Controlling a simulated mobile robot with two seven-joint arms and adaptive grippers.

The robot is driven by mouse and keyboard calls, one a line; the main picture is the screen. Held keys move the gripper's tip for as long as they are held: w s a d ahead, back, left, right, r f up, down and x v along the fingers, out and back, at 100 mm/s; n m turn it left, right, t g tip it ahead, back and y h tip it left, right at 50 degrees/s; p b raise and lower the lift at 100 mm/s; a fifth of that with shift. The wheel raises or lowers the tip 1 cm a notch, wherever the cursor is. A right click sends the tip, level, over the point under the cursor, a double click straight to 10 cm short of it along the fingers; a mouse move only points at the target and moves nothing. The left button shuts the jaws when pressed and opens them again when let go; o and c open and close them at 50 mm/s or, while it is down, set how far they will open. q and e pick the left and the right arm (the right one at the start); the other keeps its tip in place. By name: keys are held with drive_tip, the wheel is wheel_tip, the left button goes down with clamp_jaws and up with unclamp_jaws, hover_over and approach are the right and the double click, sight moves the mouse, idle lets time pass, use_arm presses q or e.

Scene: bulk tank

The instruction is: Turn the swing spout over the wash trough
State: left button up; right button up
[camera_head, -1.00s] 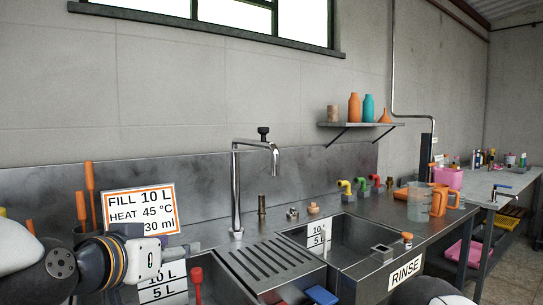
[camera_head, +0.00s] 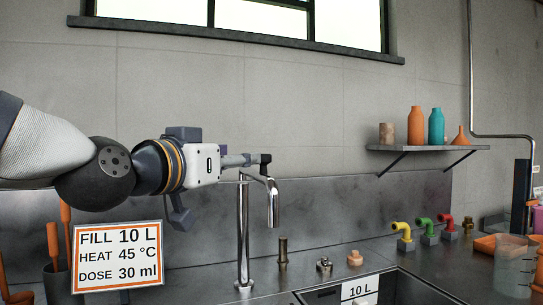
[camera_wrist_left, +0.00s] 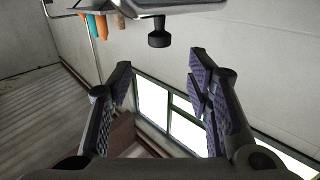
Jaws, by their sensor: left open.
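My left gripper (camera_head: 238,161) is at knob height, pointing right, close to the knob. In the left wrist view my left gripper (camera_wrist_left: 161,65) is open and empty, and the knob (camera_wrist_left: 159,37) lies ahead of the fingertips, roughly centred between them. The left trough is out of view now. My right gripper is not in view.
An orange-framed sign (camera_head: 118,257) stands below my left arm. Yellow, green and red taps (camera_head: 428,228) are at right. A shelf (camera_head: 427,148) holds bottles.

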sight(264, 156)
use_arm(q)
drive_tip(key=x, duration=1.1)
drive_tip(key=shift+f, duration=0.1)
clamp_jaws()
